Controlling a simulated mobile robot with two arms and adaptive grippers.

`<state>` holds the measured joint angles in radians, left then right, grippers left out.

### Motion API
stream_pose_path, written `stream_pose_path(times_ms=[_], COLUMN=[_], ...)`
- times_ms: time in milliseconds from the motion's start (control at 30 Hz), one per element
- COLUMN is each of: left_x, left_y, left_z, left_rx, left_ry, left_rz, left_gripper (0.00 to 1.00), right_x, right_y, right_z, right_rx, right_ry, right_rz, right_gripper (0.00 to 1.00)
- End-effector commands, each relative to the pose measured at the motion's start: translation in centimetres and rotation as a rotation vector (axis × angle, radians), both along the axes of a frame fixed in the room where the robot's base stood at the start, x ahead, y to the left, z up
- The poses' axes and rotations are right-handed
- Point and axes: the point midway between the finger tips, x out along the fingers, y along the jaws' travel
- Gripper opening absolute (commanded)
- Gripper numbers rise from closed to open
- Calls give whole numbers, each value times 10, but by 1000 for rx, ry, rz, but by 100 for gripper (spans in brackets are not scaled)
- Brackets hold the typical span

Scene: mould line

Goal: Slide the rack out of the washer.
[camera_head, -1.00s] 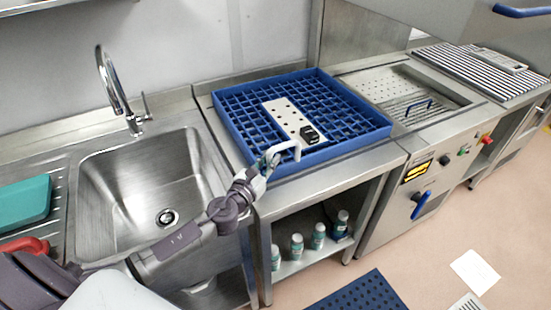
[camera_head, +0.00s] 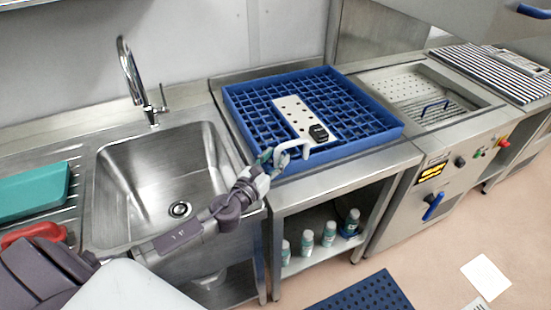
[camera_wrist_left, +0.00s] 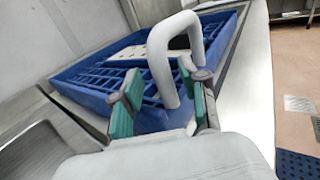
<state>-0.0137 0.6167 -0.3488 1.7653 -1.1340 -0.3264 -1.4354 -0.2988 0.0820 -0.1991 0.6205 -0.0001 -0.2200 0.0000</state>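The blue rack (camera_head: 380,137) lies on the steel table left of the washer (camera_head: 440,185), clear of the washer's bed (camera_head: 465,104). A white arched handle (camera_head: 291,144) stands at the rack's near corner. A pale perforated plate (camera_head: 289,107) with a black piece (camera_head: 318,133) lies in the rack. My left gripper (camera_head: 272,156) is at the handle. In the left wrist view, its green-padded fingers (camera_wrist_left: 160,92) are apart, with one leg of the white handle (camera_wrist_left: 160,70) between them and a gap visible. My right gripper is not in view.
A sink (camera_head: 165,175) with a tall tap (camera_head: 130,70) is to the left. Several bottles (camera_head: 328,234) stand on the shelf below the table. The raised hood (camera_head: 460,15) overhangs the washer at top right. A dark blue mat (camera_head: 365,293) lies on the floor.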

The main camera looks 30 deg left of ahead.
Motion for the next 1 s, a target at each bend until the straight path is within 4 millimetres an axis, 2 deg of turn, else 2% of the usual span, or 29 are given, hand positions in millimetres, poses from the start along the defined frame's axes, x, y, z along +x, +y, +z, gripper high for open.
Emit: stream_pose_path(times_ms=[267,367,700,833,1000], left_x=[-5,-18,-88,-107,-119], left_y=[0,1,7,9,10], left_z=[1,0,-1,0,0], left_rx=[0,1,-2,0,0], left_ry=[-2,0,2,1,-1], left_rz=[-1,-2,1,1,1], left_gripper=[43,43,43,43,43], right_x=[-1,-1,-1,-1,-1], right_y=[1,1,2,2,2], right_z=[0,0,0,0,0], right_rx=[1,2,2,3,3], right_ry=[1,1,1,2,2], right_rz=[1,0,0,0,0], right_gripper=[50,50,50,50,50])
